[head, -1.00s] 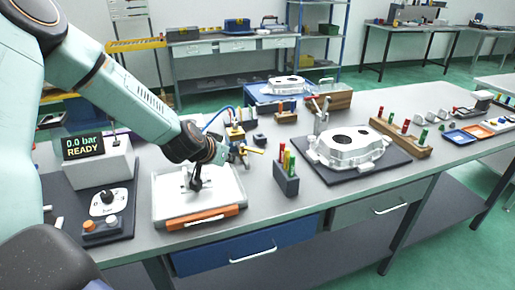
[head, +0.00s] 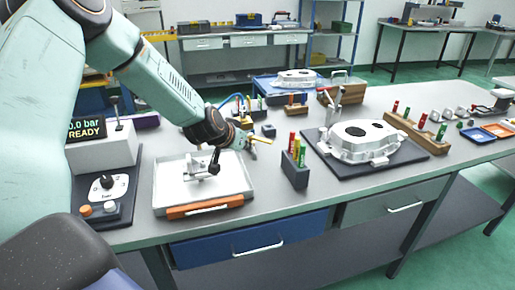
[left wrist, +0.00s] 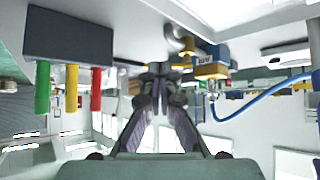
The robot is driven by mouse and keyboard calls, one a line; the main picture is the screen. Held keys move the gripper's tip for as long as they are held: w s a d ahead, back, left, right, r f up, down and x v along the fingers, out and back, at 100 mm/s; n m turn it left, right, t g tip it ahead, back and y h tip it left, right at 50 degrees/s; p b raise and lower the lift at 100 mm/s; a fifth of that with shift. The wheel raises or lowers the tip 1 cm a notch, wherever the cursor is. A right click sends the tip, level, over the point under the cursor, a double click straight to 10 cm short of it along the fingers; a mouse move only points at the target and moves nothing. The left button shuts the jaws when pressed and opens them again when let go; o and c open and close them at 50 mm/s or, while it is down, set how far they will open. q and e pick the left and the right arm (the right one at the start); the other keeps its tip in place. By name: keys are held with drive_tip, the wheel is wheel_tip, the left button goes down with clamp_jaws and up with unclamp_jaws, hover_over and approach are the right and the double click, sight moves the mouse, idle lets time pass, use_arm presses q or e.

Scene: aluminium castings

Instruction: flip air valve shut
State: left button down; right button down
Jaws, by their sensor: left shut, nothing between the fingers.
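The air valve shows in the left wrist view as a brass and blue fitting (left wrist: 210,66) with a blue hose at its side. In the head view, a yellow lever (head: 262,140) sticks out just right of my left wrist, and the arm hides much of the valve. My right gripper is not in view.
A dark holder (head: 295,172) with coloured pegs stands to the right. A casting (head: 365,140) lies on a dark mat further right. A display (head: 88,128) reading 0.0 bar READY stands left.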

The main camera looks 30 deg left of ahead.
sight(260, 139)
use_arm(q)
drive_tip(key=b+x, duration=0.1)
drive_tip(key=x, duration=0.1)
drive_tip(key=b+x, duration=0.1)
drive_tip(key=x, duration=0.1)
drive_tip(key=b+x, duration=0.1)
drive_tip(key=shift+w+b, duration=0.3)
drive_tip(key=shift+w, duration=0.3)
drive_tip(key=shift+w+r+b, duration=0.25)
drive_tip(key=shift+w+b, duration=0.5)
drive_tip(key=shift+b, duration=0.1)
drive_tip(key=shift+w+b, duration=0.3)
drive_tip(key=shift+w, duration=0.25)
drive_tip(key=shift+a, duration=0.1)
drive_tip(key=shift+s+r, duration=0.15)
